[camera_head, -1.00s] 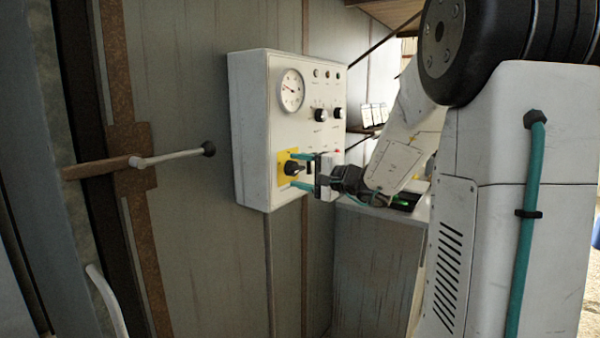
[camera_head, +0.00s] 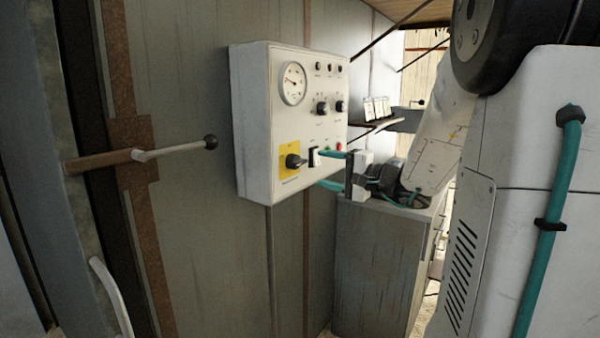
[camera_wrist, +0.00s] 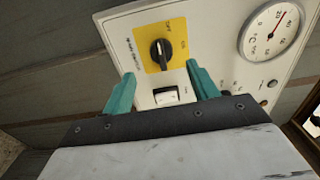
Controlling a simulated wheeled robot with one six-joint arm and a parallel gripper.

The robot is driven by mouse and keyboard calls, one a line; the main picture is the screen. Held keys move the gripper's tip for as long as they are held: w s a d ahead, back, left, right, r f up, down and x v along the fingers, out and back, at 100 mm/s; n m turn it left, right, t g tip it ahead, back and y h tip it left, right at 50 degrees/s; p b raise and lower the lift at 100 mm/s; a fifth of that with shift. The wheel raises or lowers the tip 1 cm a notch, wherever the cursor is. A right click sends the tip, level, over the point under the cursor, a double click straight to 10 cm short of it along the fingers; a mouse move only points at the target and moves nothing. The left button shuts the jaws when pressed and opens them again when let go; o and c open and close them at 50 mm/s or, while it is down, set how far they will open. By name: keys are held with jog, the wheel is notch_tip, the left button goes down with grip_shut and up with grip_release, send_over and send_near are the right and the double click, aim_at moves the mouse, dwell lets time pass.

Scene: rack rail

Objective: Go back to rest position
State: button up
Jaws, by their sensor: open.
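My gripper (camera_head: 332,169) is open and empty, with two teal fingers. In the head view it is in front of the lower right part of the white control panel (camera_head: 256,150), apart from the knob. The black rotary knob (camera_head: 293,161) sits on a yellow plate (camera_head: 284,172) at the panel's lower left. In the wrist view the knob (camera_wrist: 161,50) lies ahead, between and beyond the fingers (camera_wrist: 162,90), and a white rocker switch (camera_wrist: 166,96) shows between them. Whether a fingertip touches the panel is hard to tell.
A lever with a black ball end (camera_head: 210,142) sticks out from the door at left. A grey cabinet (camera_head: 375,260) stands below and right of the panel. A shelf (camera_head: 375,128) with small cards is behind my arm. The panel has a gauge (camera_head: 292,83) and smaller knobs.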

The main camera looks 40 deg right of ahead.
jog(key=s+a+f+n+g, duration=0.3)
jog(key=s+a+f+g, duration=0.35)
jog(key=s+a, duration=0.2)
jog(key=s+a+f+n+g, duration=0.3)
jog(key=s+a+f+g, duration=0.2)
jog(key=s+a+g, duration=0.4)
jog(key=s+a+r+n+h, duration=0.1)
jog(key=s+a+n+h, duration=0.3)
jog(key=s, duration=0.5)
jog(key=shift+s+n+h, duration=0.25)
jog(key=shift+n+h, duration=0.85)
jog(key=shift+n, duration=0.8)
